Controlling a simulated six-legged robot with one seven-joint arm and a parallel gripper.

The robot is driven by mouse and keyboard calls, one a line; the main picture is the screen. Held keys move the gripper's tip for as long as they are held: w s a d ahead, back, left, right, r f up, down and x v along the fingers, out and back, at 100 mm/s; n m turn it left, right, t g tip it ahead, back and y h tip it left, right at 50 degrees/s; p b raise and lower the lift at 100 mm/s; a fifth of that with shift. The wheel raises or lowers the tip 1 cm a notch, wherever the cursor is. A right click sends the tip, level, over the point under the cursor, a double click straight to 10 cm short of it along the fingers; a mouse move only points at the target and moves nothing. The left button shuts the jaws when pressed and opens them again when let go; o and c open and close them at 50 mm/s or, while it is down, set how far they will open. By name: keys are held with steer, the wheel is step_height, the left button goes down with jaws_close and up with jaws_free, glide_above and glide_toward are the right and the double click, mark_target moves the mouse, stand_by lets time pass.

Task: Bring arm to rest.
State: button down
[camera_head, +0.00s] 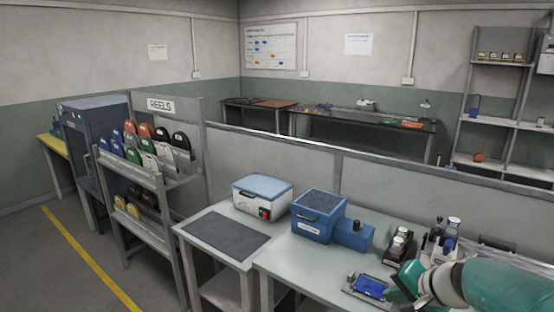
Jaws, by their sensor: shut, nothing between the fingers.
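My arm reaches in from the lower right corner, teal and white. Its end, my gripper (401,288), is low over the right bench (320,256), beside a small tray with a blue item (370,287). My gripper is shut and empty. Its fingers are small and partly hidden by my own arm, so I cannot tell whether it touches the tray.
Dark jars (398,247) and a bottle stand (445,237) are close behind my gripper. A blue box (318,211) and a white case with a blue lid (262,193) stand further left. A dark mat (227,232) is bare. A reel rack (150,165) stands at left.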

steer(key=s+a+r+n+g+h, duration=0.1)
steer(key=s+a+n, duration=0.3)
steer(key=s, duration=0.4)
steer(key=s+a+r+n+h, duration=0.2)
steer(key=s+a+r+n, duration=0.1)
steer(key=s+a+n, duration=0.2)
steer(key=s+a, duration=0.1)
steer(key=s, duration=0.1)
steer(key=shift+s+a+g+h, duration=0.35)
steer(key=shift+a+g+h, duration=0.05)
